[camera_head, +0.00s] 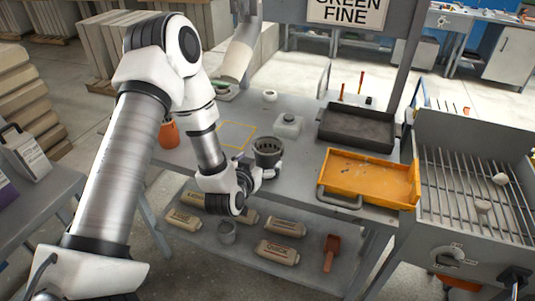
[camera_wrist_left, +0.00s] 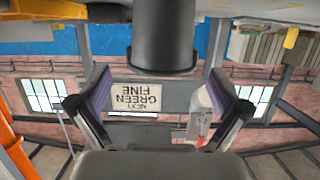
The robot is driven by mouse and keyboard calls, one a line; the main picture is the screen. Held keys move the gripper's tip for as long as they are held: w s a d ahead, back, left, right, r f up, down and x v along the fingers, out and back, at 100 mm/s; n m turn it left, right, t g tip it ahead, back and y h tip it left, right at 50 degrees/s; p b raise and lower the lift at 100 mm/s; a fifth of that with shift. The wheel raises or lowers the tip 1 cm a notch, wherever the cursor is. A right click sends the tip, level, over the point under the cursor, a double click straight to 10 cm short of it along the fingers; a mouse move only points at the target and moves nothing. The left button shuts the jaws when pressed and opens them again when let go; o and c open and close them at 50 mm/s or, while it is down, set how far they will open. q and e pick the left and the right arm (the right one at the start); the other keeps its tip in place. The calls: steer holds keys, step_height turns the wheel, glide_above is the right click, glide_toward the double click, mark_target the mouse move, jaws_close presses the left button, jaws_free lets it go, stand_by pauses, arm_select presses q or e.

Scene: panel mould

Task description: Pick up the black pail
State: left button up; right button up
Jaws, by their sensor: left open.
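The black pail (camera_head: 268,152) is a dark, round, open-topped vessel on the grey workbench, near its front edge. My left gripper (camera_head: 258,177) is low at the bench's front edge, close to the near side of the pail. In the left wrist view, which is upside down, the dark pail (camera_wrist_left: 163,35) shows at top centre, ahead of the open fingers (camera_wrist_left: 160,95). The fingers look empty, and I cannot tell whether they touch the pail. My left wrist partly hides the pail's lower part. My right gripper is not in view.
An orange tray (camera_head: 368,179) and a dark tray (camera_head: 357,128) lie to the right. A white-grey block (camera_head: 288,124) stands behind the pail. An orange cup (camera_head: 169,134) is at left. Labelled bags (camera_head: 285,227) lie on the lower shelf. A yellow outline (camera_head: 237,135) on the bench is clear.

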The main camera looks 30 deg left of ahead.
mark_target(272, 148)
arm_select(q)
steer(key=p+x, duration=0.2)
steer(key=x, duration=0.5)
steer(key=shift+w+a+p, duration=0.15)
steer(key=shift+w+p, duration=0.05)
steer(key=shift+p, duration=0.1)
steer(key=shift+w+f, duration=0.15)
steer(key=c, duration=1.1)
